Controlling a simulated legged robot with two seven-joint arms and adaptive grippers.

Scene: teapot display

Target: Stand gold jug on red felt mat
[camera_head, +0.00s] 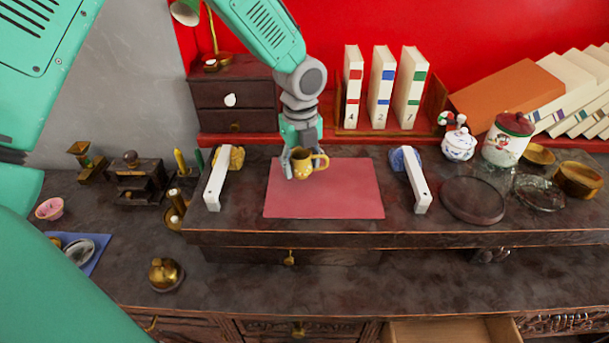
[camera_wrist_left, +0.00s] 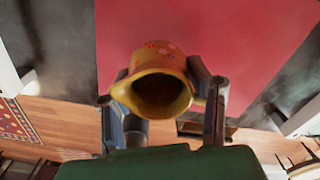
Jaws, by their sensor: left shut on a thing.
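The gold jug (camera_head: 305,165) is upright at the left part of the red felt mat (camera_head: 345,200), with its handle to the right. I cannot tell whether its base touches the mat. My left gripper (camera_head: 297,160) comes down from above and is shut on the jug. In the left wrist view the jug (camera_wrist_left: 158,85) shows its open mouth between the two fingers of the gripper (camera_wrist_left: 165,100). The red mat (camera_wrist_left: 215,35) lies behind it there. My right gripper is not in view.
White bars (camera_head: 217,180) and (camera_head: 416,180) stand left and right of the mat. Numbered books (camera_head: 381,88) stand behind it. A dark round plate (camera_head: 473,200), a lidded pot (camera_head: 459,145) and a jar (camera_head: 507,142) are to the right. The mat's right half is clear.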

